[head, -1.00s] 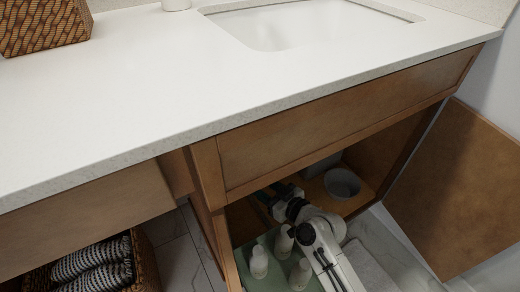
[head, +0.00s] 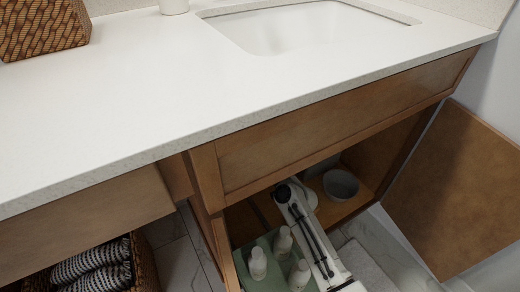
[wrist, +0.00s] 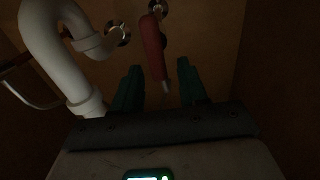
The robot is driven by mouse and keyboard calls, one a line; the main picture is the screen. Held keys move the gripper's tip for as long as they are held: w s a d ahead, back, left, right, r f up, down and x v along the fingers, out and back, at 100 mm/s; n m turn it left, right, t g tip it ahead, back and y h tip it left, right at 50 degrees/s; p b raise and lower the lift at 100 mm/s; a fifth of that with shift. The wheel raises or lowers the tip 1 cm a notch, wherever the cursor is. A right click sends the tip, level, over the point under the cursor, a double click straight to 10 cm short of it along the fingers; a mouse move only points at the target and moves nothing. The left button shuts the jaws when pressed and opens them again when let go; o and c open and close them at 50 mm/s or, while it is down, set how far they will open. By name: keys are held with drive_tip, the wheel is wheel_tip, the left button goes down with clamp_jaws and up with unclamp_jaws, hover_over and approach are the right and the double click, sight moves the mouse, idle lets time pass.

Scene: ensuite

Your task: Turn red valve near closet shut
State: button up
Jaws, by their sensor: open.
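The red valve (wrist: 152,45) shows in the wrist view as a long red handle reaching down from a round metal fitting on the dark back wall of the cabinet. Its lower end has a pale tip. My gripper (wrist: 160,84) is open, with its two teal fingers pointing toward the wall. The handle's lower end lies between the fingertips in the picture; I cannot tell whether either finger touches it. In the head view my arm reaches into the open cabinet under the sink, and the cabinet front hides the fingers and the valve.
White drain pipe (wrist: 67,55) curves close to my gripper's left side. In the head view a green bin (head: 241,277) with white bottles (head: 258,263) stands beside my arm. A grey bowl (head: 341,184) sits inside on the right. The cabinet door (head: 455,190) hangs open.

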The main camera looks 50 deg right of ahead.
drive_tip(key=shift+w+d, duration=0.1)
drive_tip(key=shift+w, duration=0.35)
clamp_jaws()
